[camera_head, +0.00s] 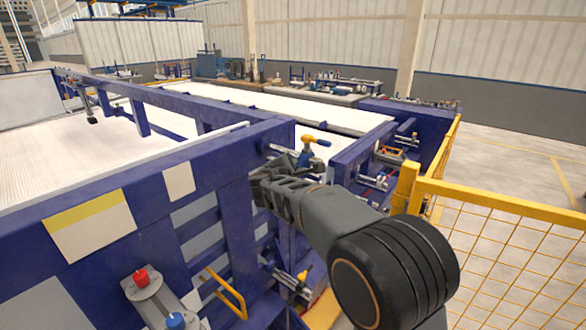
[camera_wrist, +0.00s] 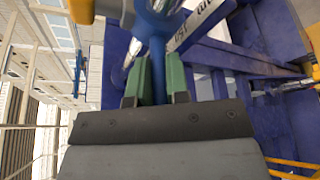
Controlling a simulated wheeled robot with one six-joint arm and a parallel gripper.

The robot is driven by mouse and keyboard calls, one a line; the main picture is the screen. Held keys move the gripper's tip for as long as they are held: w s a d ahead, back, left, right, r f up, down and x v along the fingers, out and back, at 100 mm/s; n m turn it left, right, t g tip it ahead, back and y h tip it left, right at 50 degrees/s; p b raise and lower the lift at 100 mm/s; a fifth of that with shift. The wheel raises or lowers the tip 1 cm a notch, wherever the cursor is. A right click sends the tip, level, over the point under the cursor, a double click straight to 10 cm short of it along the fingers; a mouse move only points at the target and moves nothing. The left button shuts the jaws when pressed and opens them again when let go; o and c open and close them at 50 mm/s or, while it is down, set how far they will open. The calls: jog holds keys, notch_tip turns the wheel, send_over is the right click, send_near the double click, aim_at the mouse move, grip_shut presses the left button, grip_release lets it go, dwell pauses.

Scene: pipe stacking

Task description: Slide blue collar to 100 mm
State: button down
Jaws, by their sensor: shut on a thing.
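The blue collar (camera_head: 307,155) is at the end of the blue frame in the head view, with a yellow-orange knob (camera_head: 309,139) on top. In the wrist view the blue collar (camera_wrist: 155,18) fills the top middle, and its blue stem runs down between the green finger pads. My gripper (camera_head: 302,171) comes up from the lower right and is shut on the collar's stem. The wrist view shows the finger pads (camera_wrist: 158,82) on both sides of the stem.
The large blue frame (camera_head: 90,200) stands close on the left. A yellow mesh fence (camera_head: 500,240) is on the right. Other clamps (camera_head: 375,182) sit on the blue beams beyond my gripper. Open floor (camera_head: 510,150) lies behind the fence.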

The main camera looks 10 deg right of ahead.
jog(key=w+a+p, duration=0.1)
jog(key=w+a, duration=0.2)
jog(key=shift+w+a, duration=0.25)
jog(key=c, duration=1.1)
grip_release()
jog(key=shift+s, duration=0.1)
jog(key=b+v, duration=0.4)
jog(key=v, duration=0.9)
jog(key=shift+s+a, duration=0.15)
jog(key=shift+s, duration=0.15)
jog(key=shift+r, duration=0.1)
